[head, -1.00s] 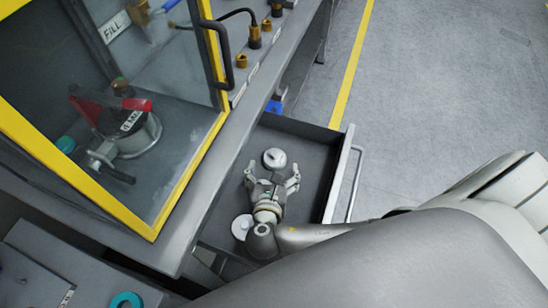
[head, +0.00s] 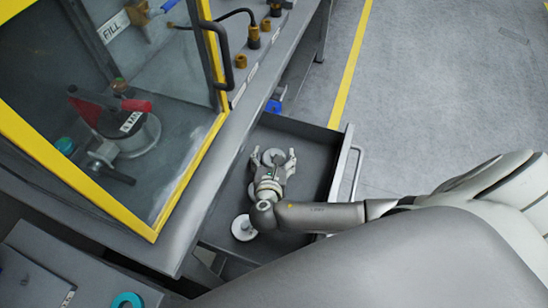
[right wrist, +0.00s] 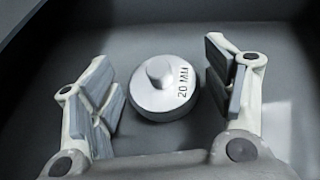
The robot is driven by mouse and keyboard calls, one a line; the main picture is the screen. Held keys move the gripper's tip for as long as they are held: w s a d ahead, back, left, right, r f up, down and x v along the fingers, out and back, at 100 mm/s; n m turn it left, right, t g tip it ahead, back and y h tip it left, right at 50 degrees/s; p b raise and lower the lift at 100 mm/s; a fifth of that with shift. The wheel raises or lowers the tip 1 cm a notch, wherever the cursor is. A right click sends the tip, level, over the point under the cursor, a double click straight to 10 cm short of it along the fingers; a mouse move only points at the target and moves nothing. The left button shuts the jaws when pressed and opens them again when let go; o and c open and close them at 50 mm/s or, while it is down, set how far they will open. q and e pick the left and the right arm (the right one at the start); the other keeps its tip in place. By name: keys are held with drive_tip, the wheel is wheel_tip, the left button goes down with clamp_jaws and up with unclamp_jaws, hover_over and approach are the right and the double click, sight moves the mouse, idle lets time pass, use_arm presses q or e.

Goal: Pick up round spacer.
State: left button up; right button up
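The round spacer (right wrist: 162,88) is a pale disc with a raised knob, marked "20 MM", seen in the right wrist view. It lies on the floor of the open drawer (head: 308,178). In the head view the spacer (head: 273,155) is partly hidden by my right gripper (head: 272,162). My right gripper is open, with its fingers (right wrist: 167,92) on either side of the spacer and a gap on both sides. A second round pale piece (head: 243,228) lies nearer in the drawer, partly covered by my right arm. My left gripper is not in view.
The drawer's front wall and handle (head: 353,180) stand to the right. The workbench edge (head: 205,170) runs along the left, above the drawer. A yellow-framed glass enclosure (head: 110,110) stands on the bench. A blue object (head: 274,106) is at the drawer's far end.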

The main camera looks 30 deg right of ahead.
drive_tip(key=c, duration=0.7)
drive_tip(key=shift+c, duration=0.2)
drive_tip(key=shift+r, duration=0.1)
